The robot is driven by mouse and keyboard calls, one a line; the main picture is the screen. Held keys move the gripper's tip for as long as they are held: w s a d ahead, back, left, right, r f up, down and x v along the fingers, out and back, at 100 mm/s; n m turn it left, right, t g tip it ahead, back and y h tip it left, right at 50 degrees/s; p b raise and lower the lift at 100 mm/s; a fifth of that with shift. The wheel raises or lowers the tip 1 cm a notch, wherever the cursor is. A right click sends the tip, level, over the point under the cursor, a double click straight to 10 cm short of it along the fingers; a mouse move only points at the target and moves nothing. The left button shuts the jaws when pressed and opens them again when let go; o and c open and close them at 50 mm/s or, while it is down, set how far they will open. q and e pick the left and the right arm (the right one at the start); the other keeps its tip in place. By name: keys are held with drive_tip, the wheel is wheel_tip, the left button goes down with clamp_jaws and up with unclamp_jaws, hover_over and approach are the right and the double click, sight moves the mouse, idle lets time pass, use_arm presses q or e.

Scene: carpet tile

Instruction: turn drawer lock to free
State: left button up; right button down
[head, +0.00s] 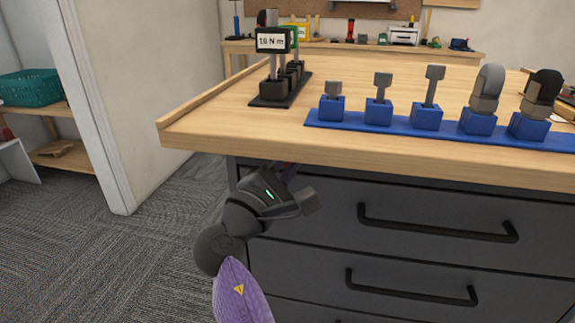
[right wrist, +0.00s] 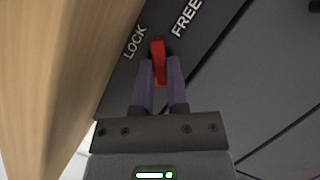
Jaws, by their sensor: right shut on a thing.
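The drawer lock is a small red lever (right wrist: 159,62) on the dark cabinet front in the right wrist view. White LOCK lettering (right wrist: 135,42) is to its left and FREE lettering (right wrist: 186,18) to its upper right. The lever stands between the two words; its exact setting is hard to tell. My right gripper (right wrist: 160,80) is shut on the lever, a purple finger on each side. In the head view my right gripper (head: 289,172) reaches the cabinet's upper left, just under the tabletop; its wrist hides the lever there. My left gripper is in neither view.
The wooden tabletop (head: 215,125) overhangs close above my right gripper. Drawers with black bar handles (head: 435,222) are to the right. A blue rack (head: 400,123) of several tools and a black stand (head: 280,92) are on the table. Carpet at left is clear.

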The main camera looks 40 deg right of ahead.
use_arm(q)
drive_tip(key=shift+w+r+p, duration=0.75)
drive_tip(key=shift+p, duration=0.15)
use_arm(e)
drive_tip(key=shift+w+r+m+g+y, duration=0.15)
drive_tip(key=shift+m+g+y, duration=0.3)
drive_tip(key=shift+m, duration=1.15)
drive_tip(key=shift+s+r+m+g+y, duration=0.1)
drive_tip(key=shift+m+g+y, duration=0.35)
drive_tip(key=shift+m, duration=1.15)
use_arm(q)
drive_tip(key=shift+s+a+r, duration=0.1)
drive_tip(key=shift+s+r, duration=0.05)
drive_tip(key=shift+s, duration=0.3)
use_arm(e)
drive_tip(key=c, duration=0.6)
unclamp_jaws()
drive_tip(key=shift+c, duration=0.2)
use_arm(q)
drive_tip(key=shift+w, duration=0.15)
